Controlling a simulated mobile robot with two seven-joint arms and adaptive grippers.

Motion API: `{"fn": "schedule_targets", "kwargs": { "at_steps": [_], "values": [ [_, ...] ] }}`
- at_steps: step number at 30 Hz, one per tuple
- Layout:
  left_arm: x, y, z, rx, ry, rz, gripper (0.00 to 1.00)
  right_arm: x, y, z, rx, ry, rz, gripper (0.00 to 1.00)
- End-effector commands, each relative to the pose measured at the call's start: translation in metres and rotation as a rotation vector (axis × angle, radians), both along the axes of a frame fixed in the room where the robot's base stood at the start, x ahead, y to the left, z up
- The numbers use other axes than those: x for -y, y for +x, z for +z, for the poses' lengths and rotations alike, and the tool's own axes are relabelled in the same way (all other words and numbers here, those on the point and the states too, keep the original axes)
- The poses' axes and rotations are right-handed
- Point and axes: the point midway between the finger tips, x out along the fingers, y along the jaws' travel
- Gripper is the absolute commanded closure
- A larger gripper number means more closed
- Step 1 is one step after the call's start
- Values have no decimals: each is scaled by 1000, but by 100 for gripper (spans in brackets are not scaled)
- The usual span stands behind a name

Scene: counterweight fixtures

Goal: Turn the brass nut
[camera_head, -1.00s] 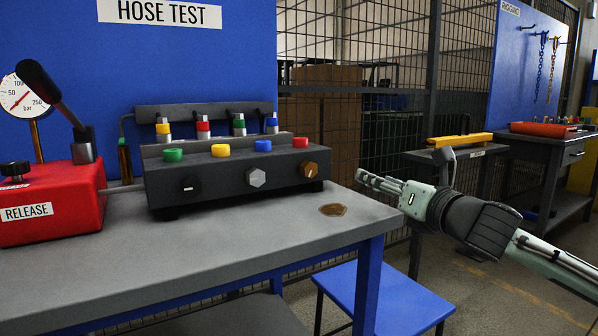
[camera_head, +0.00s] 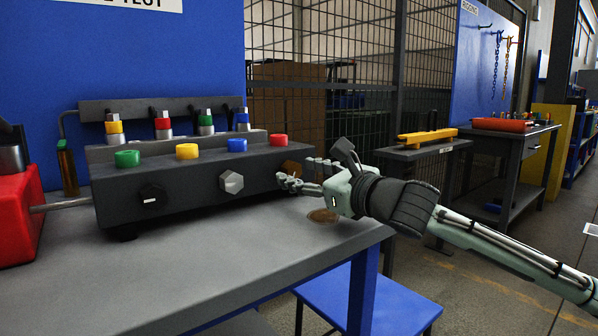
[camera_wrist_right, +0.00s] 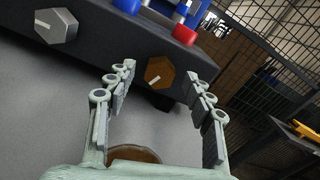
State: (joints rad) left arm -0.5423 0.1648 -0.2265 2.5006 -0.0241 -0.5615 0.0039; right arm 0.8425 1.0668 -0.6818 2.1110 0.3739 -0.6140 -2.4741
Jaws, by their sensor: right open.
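The brass nut (camera_wrist_right: 159,73) is a brown-gold hexagon with a pale mark, on the front face of the dark manifold block at its right end. In the head view the brass nut (camera_head: 291,167) is partly hidden behind my right fingers. My right gripper (camera_head: 299,173) is open and empty. In the right wrist view my right gripper (camera_wrist_right: 158,82) has its fingers on either side of the nut's line, with the nut showing between and just beyond the fingertips. I cannot tell that any finger touches it. My left gripper is not in view.
The manifold block (camera_head: 190,190) also carries a grey nut (camera_head: 230,182), a black nut (camera_head: 152,198) and several coloured caps. A red pump (camera_head: 15,220) stands at left. A brown stain (camera_head: 323,216) marks the grey bench (camera_head: 220,270). A blue stool (camera_head: 385,300) stands beside it.

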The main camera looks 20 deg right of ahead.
Motion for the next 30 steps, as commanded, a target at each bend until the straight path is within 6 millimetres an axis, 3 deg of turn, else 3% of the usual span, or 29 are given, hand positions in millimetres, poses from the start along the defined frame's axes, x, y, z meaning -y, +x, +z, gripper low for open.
{"fn": "schedule_targets", "kwargs": {
  "at_steps": [11, 23, 30],
  "values": [
    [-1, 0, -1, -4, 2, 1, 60, -3, 8, 0, -1, 0, 0, 47],
    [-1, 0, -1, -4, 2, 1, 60, -3, 8, 0, -1, 0, 0, 96],
    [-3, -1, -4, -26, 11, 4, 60, -3, 8, 1, -5, 11, 0, 97]
  ]
}}
